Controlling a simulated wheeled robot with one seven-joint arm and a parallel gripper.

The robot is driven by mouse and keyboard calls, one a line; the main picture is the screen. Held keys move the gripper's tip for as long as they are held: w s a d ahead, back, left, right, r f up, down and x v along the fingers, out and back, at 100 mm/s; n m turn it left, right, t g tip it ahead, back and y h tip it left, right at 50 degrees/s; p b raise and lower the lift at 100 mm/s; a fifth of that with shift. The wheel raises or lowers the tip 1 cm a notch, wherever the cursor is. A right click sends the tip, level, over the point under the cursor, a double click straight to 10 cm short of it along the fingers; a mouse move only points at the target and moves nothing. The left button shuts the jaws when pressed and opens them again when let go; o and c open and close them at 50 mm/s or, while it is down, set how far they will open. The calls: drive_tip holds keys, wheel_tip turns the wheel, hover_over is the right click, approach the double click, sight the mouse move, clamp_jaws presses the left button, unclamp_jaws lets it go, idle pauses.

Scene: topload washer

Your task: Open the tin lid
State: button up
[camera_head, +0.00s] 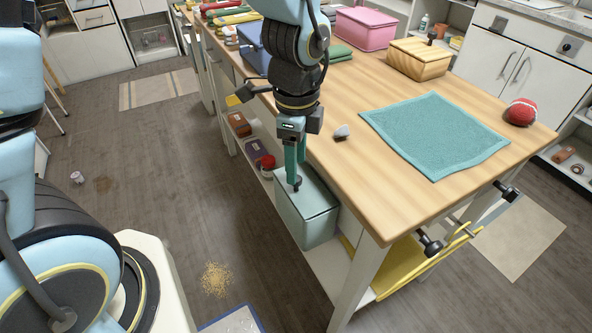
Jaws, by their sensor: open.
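A pale green lidded box (318,228), which looks like the tin, sits on the low shelf under the wooden table's left edge. Its lid (312,196) looks closed. My gripper (297,186) points down beside the table edge, with its teal fingers over the lid's back left part. The fingers overlap the lid in the picture; I cannot tell whether they touch it. The gripper is open and holds nothing that I can see. My arm and fingers hide part of the box's back edge.
The wooden table (390,195) borders my gripper on the right, with a teal cloth (436,132) and a small grey object (342,132) on top. A red jar (265,163) stands behind on the low shelf. The floor (170,190) left of the table is mostly clear.

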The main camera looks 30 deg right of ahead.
sight(304, 181)
drive_tip(key=shift+f, duration=1.7)
clamp_jaws()
